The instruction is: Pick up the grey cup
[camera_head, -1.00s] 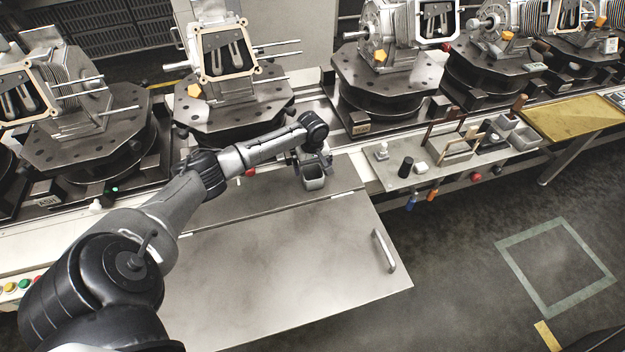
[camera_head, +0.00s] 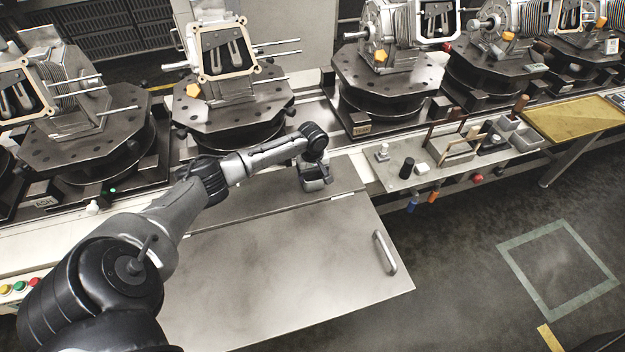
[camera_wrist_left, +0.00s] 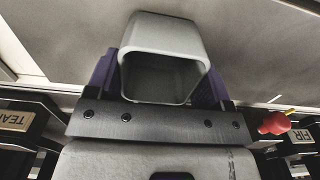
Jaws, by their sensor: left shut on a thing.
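The grey cup (camera_head: 314,185) is at the end of my left arm, over the back strip of the bright metal work surface. My left gripper (camera_head: 313,173) is shut on it. In the left wrist view the grey cup (camera_wrist_left: 165,62) is large, with its squarish open mouth facing the camera and its inside empty. The purple fingers of the left gripper (camera_wrist_left: 160,82) press on its two sides. The wrist hides part of the cup in the head view. I cannot tell whether its base touches the surface. My right gripper is not in view.
The metal work surface (camera_head: 290,265) in front is clear, with a handle (camera_head: 385,253) at its right. A side shelf (camera_head: 400,178) holds a black cylinder (camera_head: 407,167) and small items. Round fixture stations (camera_head: 235,110) line the back. A red object (camera_wrist_left: 273,123) shows in the wrist view.

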